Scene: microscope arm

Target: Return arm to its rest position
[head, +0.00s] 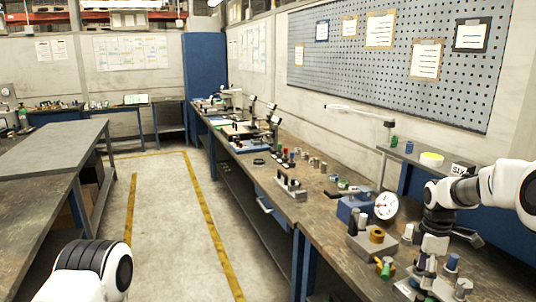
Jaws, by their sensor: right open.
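My right gripper (428,268) points down over the near right part of the bench, in front of the post and well apart from the boom. It is open; its fingertips are hard to separate from the small parts behind them. Of my left arm only a white link shows at the lower left; its gripper is out of view.
The right-hand bench (330,205) is crowded near my right gripper: a blue block (353,207), a white dial (386,206), a grey block with a brass ring (376,236), and several small parts. A raised shelf (410,156) and pegboard (390,62) stand behind. The aisle floor (165,215) is clear.

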